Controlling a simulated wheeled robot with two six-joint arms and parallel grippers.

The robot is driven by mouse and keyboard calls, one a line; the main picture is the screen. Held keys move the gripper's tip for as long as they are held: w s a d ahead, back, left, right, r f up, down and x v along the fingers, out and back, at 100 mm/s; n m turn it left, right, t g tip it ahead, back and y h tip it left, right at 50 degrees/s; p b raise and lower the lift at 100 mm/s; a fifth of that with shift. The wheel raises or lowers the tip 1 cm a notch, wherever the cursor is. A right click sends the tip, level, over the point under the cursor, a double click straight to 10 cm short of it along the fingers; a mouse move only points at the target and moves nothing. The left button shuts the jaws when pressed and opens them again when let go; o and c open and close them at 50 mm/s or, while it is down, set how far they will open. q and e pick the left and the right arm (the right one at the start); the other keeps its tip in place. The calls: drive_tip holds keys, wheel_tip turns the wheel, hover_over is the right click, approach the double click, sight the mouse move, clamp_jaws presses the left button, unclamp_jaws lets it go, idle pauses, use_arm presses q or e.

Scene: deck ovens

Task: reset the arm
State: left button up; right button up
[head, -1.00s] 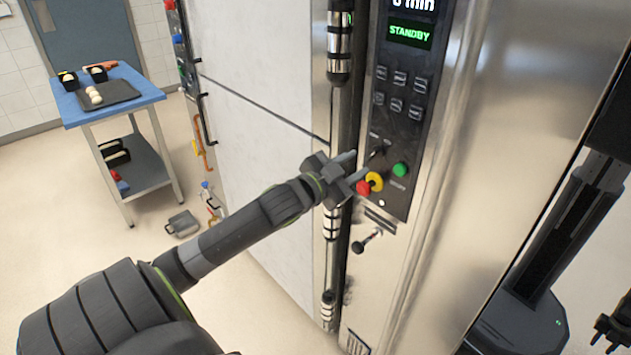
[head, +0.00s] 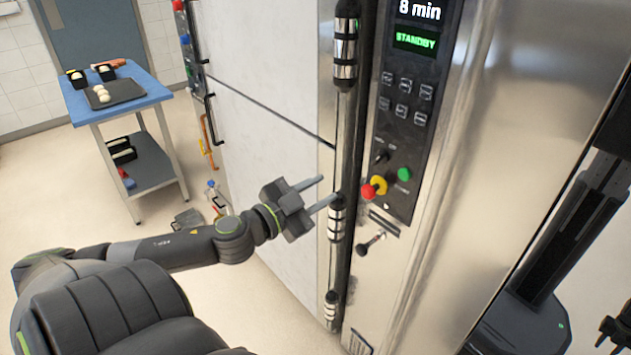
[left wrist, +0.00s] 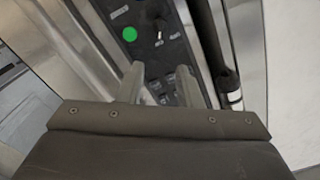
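My left gripper (head: 318,194) is open and empty, in front of the oven's door edge, left of the control panel (head: 411,110). Its two fingers stand apart with nothing between them. In the left wrist view the fingers (left wrist: 158,85) point at the panel, with the green button (left wrist: 130,34) just beyond and to the left. In the head view the panel carries a green button (head: 404,174) and a red knob on a yellow ring (head: 376,187). The display reads 8 min and STANDBY. A dark gripper (head: 617,328), seemingly my right one, shows partly at the lower right edge.
The steel oven front (head: 480,150) fills the right side. A vertical door bar (head: 345,160) with steel collars stands close to the left gripper. A lever (head: 369,243) sticks out below the panel. A blue-topped cart (head: 150,91) with a tray of dough stands back left.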

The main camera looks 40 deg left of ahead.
use_arm(q)
drive_tip(key=shift+s, duration=0.3)
idle(0.5)
